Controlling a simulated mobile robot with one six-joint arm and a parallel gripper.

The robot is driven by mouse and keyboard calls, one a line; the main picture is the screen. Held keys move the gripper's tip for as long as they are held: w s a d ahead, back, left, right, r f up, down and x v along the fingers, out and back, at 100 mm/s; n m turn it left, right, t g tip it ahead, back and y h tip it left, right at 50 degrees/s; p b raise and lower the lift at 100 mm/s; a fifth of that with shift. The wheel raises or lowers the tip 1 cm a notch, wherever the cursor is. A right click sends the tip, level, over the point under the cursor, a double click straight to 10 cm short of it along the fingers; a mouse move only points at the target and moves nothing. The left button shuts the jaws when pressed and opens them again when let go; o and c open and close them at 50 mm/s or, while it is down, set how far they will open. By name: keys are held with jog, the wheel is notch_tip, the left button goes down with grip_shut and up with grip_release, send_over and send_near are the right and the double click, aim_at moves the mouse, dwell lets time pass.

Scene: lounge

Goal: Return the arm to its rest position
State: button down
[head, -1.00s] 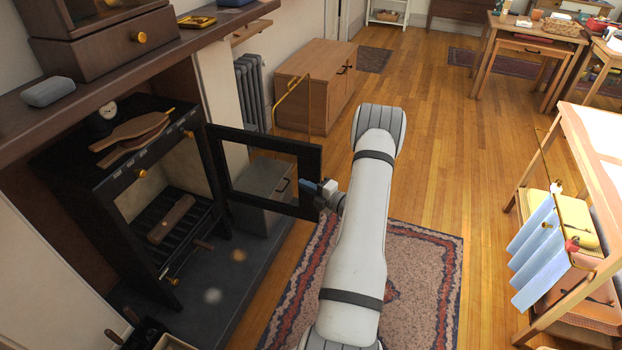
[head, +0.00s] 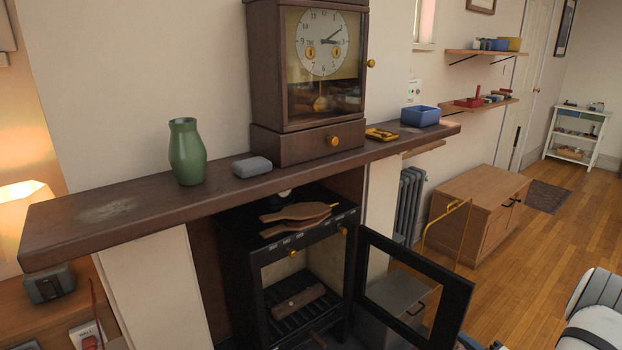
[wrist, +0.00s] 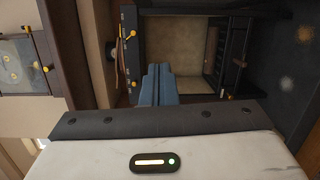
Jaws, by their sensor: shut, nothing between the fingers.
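My gripper (wrist: 157,86) shows in the wrist view as two blue fingers pressed together, with nothing held between them. The wrist view looks toward the open black stove, whose pale interior (wrist: 190,55) lies beyond the fingertips. In the head view, part of my white and grey arm (head: 597,325) shows at the lower right edge; the gripper cannot be made out clearly there. The arm's lower part is out of frame. The glazed stove door (head: 458,300) stands open, just left of my arm in the picture.
The stove (head: 252,300) holds a log (head: 299,300) on its grate, with wooden bellows (head: 297,214) on top. The mantel shelf (head: 110,212) carries a green vase (head: 187,152), a clock (head: 262,80) and a blue box (head: 420,116). A wooden cabinet (head: 470,220) stands behind the door; open floor lies right.

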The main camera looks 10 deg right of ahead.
jog(key=s+a+r+n+g+y+p, duration=0.1)
jog(key=a+r+n+g+y+p, duration=0.1)
jog(key=a+r+n+g, duration=0.85)
jog(key=s+a+r+n+g+y+p, duration=0.1)
jog(key=s+a+r+n+g+y, duration=0.15)
jog(key=a+r+n, duration=0.85)
jog(key=s+a+r+n+h+p, duration=0.1)
jog(key=s+a+r+n+h, duration=0.2)
jog(key=n, duration=0.6)
jog(key=s+a+r+n+h+p, duration=0.1)
jog(key=s+a+r+n+h, duration=0.2)
jog(key=s+n, duration=0.3)
jog(key=s+a+r+n+g+h+p, duration=0.1)
jog(key=s+a+r+n+h, duration=0.3)
jog(key=n, duration=0.8)
jog(key=shift+s+a+h+p, duration=0.15)
jog(key=shift+a+h+p, duration=0.3)
jog(key=shift+a, duration=0.2)
jog(key=shift+d, duration=0.1)
